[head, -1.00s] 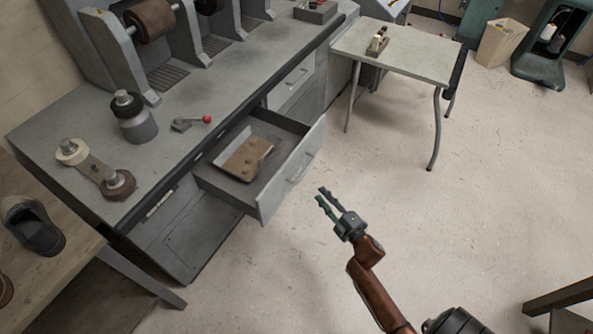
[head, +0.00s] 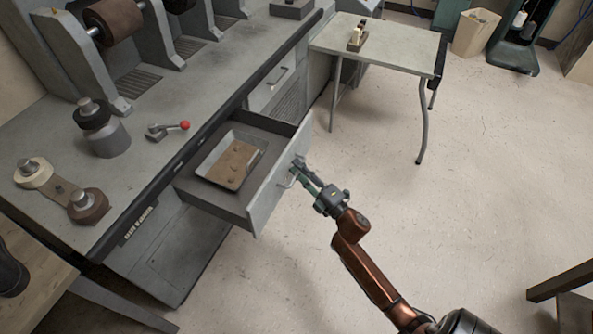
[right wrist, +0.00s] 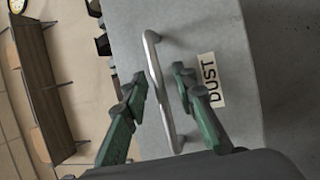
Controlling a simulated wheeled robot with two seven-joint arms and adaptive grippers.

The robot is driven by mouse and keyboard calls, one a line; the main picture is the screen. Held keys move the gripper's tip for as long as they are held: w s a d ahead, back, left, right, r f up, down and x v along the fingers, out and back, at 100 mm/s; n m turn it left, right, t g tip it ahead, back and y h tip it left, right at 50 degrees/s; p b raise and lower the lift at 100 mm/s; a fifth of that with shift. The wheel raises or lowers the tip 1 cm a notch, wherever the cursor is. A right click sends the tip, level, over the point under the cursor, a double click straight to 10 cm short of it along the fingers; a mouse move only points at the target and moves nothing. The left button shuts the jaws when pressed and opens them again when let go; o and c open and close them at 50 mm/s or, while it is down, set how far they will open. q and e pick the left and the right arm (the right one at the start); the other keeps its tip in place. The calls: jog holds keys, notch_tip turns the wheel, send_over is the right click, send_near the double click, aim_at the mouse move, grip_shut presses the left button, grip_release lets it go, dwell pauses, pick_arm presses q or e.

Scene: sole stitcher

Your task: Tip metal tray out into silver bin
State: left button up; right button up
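The metal tray (head: 213,180) lies in the open drawer (head: 251,214) of the grey bench, with brown dust and a few lumps in it. My right gripper (head: 298,173) is at the drawer's front. In the right wrist view its two green fingers (right wrist: 158,85) are apart, one on each side of the drawer's metal handle (right wrist: 158,92); a gap shows on both sides. A label reading DUST (right wrist: 211,80) is on the drawer front. I see no silver bin that I can make out in these views. My left gripper is not in view.
A small table (head: 385,47) with a small object on it stands beyond the drawer. A beige bin (head: 475,33) stands at the back. The floor right of the drawer is clear.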

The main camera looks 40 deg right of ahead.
jog(key=shift+c, duration=0.4)
grip_shut()
dwell(0.4)
